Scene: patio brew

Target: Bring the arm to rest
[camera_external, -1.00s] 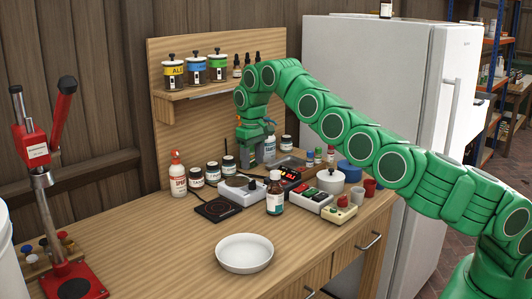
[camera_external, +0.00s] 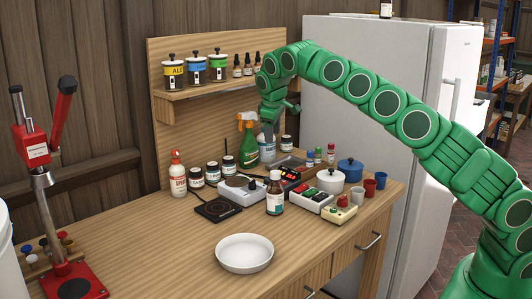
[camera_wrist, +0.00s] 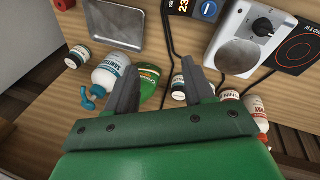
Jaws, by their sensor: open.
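My gripper (camera_external: 268,132) hangs from the raised green arm over the back of the wooden workbench (camera_external: 180,250). It points down, near the top of a white bottle (camera_external: 267,152) and to the right of a green spray bottle (camera_external: 248,146) in the outside view. In the wrist view my gripper (camera_wrist: 158,88) has its two grey fingers spread apart with nothing held between them. The white bottle (camera_wrist: 110,72) and the green bottle (camera_wrist: 150,88) show beneath the fingers, the green one partly hidden. Whether a finger touches either bottle cannot be told.
A shelf (camera_external: 205,91) with jars is behind the gripper. A white fridge (camera_external: 370,90) stands to the right. A white bowl (camera_external: 244,253) sits at the front; air above the bench front is clear.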

